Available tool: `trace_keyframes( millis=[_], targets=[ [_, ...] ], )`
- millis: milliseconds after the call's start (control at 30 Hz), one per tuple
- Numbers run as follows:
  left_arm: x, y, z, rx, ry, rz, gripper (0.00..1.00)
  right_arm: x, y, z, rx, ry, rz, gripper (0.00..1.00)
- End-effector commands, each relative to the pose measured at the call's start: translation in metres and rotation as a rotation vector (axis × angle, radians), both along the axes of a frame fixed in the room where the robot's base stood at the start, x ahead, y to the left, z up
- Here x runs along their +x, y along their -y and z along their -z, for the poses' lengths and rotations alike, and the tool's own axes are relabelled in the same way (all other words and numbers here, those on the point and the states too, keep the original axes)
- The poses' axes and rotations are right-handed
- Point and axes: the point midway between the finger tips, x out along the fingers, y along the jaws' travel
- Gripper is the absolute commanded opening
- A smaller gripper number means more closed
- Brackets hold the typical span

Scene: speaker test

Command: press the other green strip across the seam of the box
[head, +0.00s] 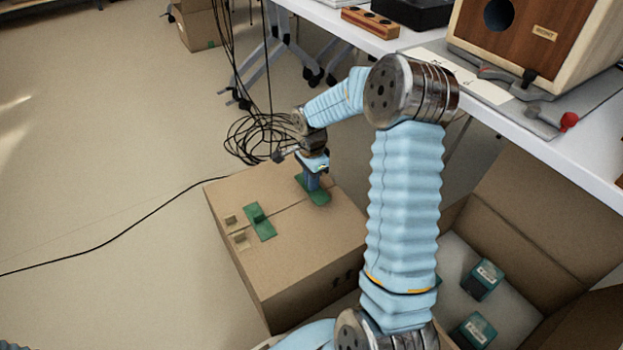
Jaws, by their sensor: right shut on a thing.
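The closed cardboard box (315,250) stands on the floor left of the table, with a seam running across its top. One green strip (262,226) lies across the seam on the left part of the lid, with a raised tab. The other green strip (319,197) is at the far right part of the seam, flat at the lid. My right gripper (312,184) points down and is shut on this strip, partly hiding it. I cannot tell whether the whole strip touches the cardboard. My left gripper is out of view.
An open carton (530,225) with two green boxes (482,280) stands at the right. A white table (570,150) bears a wooden speaker (530,35). Coiled black cables (252,138) hang behind the box. One cable crosses the clear floor at left.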

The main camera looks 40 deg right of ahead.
Motion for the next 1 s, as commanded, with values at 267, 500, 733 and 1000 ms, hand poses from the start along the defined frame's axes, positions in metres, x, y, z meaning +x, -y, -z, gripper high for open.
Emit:
trace_keyframes(
  millis=[267,500,733,1000],
  targets=[
    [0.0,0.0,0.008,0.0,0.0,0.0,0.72,0.0,0.0,0.01,0.0,0.0,0.0,0.0],
    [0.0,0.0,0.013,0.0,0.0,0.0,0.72,0.0,0.0,0.017,0.0,0.0,0.0,0.0],
    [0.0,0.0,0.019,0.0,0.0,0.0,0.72,0.0,0.0,0.024,0.0,0.0,0.0,0.0],
    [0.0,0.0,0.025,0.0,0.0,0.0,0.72,0.0,0.0,0.032,0.0,-0.001,-0.001,0.0]
  ],
)
